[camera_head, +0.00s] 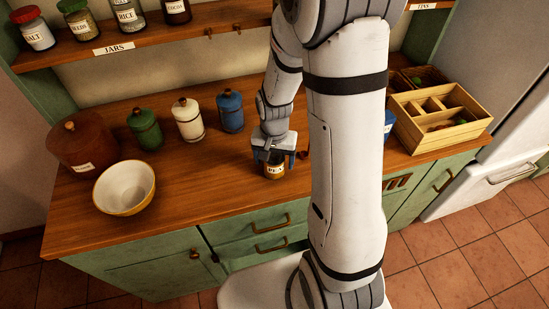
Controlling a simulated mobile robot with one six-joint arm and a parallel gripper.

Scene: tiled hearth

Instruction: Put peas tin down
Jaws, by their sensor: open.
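The peas tin (274,171) is a small tin with a pale label reading "PEA" and a yellowish lower part. It stands upright on the wooden counter (225,188), near the front edge. My gripper (274,158) points down over the tin, with its fingers around the tin's upper part. The jaws are open. The tin's top is hidden by my gripper.
A cream bowl (124,187), a brown lidded crock (82,147) and green (146,129), white (188,120) and blue (230,112) canisters stand to the left. A divided wooden crate (436,115) stands at the right. My arm hides part of the counter. Jars fill the shelf (150,42) above.

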